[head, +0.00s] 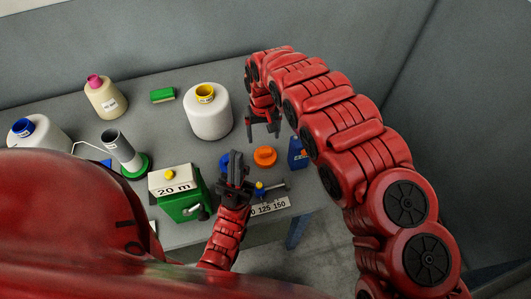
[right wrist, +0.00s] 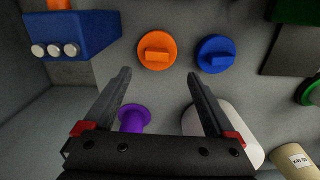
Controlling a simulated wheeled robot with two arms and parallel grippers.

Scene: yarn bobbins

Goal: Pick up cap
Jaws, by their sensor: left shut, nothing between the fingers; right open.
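An orange cap (head: 265,156) with a raised bar grip lies on the grey table. A blue cap (head: 224,161) lies to its left, partly hidden by my left gripper in the head view. In the right wrist view the orange cap (right wrist: 157,50) and the blue cap (right wrist: 216,54) lie side by side, beyond the fingertips. My right gripper (head: 264,133) is open and empty above the table, just behind the orange cap; its spread fingers also show in the right wrist view (right wrist: 158,76). My left gripper (head: 236,158) is shut and empty, beside the blue cap.
A blue box (head: 298,155) stands right of the orange cap, near the table edge. A green machine labelled 20 m (head: 180,195) stands front left. White bobbins (head: 209,118), a cream bobbin (head: 106,100) and a green block (head: 162,95) stand behind. A purple piece (right wrist: 134,118) shows between my right fingers.

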